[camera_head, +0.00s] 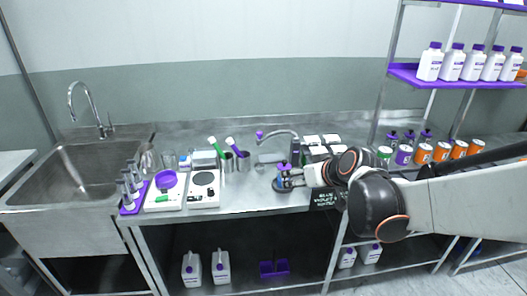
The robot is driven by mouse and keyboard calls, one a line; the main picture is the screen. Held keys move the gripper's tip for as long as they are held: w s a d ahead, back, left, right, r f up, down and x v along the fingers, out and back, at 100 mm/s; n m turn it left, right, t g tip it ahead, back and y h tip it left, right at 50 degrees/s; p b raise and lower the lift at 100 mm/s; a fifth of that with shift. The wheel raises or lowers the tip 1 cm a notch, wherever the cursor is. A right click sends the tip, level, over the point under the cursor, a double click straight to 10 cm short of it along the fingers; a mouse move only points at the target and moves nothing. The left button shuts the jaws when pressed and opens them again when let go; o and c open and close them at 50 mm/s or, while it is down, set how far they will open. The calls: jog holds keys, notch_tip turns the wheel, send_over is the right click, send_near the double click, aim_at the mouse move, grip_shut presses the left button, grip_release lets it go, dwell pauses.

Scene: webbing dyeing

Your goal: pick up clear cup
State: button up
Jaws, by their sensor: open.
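A clear cup (169,159) stands on the steel counter behind the scales, right of the sink. Another clear vessel (147,158) stands just left of it, at the sink's edge; which of the two is the task's cup is hard to tell. My arm reaches in from the right, and my gripper (284,183) is low over the counter's middle, well right of both vessels. It is open, with nothing seen between its fingers, though it is small and dark here.
Two white scales (204,189) stand in front of the cups, one with a purple bowl (166,180). A purple tray (131,208) with several bottles is at the left.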

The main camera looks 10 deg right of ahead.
jog(key=w+f+t+b, duration=0.1)
jog(key=w+f, duration=0.4)
jog(key=w, duration=0.1)
jog(key=w+d+f+t+b, duration=0.1)
jog(key=w+f, duration=0.5)
jog(key=w, duration=0.1)
jog(key=w+d+f+n+t+b, duration=0.1)
jog(key=w+f, duration=0.4)
jog(key=w, duration=0.2)
jog(key=shift+w+d+f+y, duration=0.2)
jog(key=shift+f+y, duration=0.05)
jog(key=shift+y, duration=0.15)
jog(key=b+x, duration=0.2)
jog(key=x, duration=0.3)
jog(key=shift+a+f, duration=0.1)
jog(key=shift+f, duration=0.1)
jog(key=shift+s+r, duration=0.1)
jog(key=c, duration=1.3)
